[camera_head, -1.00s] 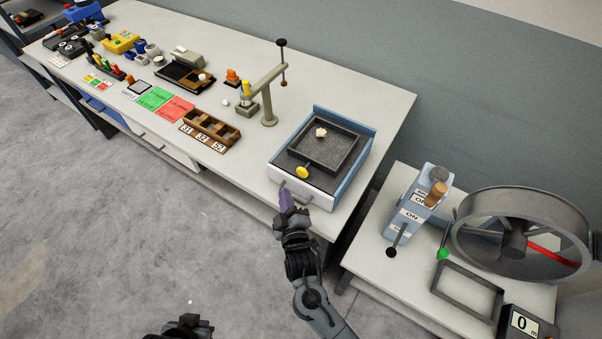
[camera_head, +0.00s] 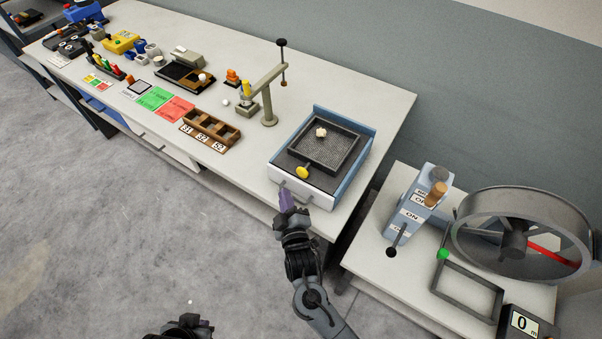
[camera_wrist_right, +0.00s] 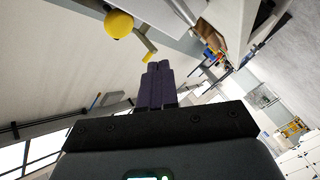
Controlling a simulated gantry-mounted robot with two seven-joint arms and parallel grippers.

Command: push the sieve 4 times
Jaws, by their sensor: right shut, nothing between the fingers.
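The sieve (camera_head: 338,150) is a dark square mesh tray with a raised rim, lying in a light-blue and white open box (camera_head: 349,188). A small cream lump (camera_head: 320,132) rests on its mesh. A yellow knob (camera_head: 303,172) sits at the sieve's near side; it also shows in the right wrist view (camera_wrist_right: 119,24). My right gripper (camera_head: 286,201) is shut and empty, its purple fingers just in front of the box's front face, apart from the knob. My left gripper (camera_head: 188,322) is partly in view at the bottom edge; its finger state is unclear.
Left of the box are a brown compartment tray (camera_head: 211,129) and a stand with an arm (camera_head: 268,105). A second table at right holds a lever box (camera_head: 412,212) and a large wheel (camera_head: 522,232).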

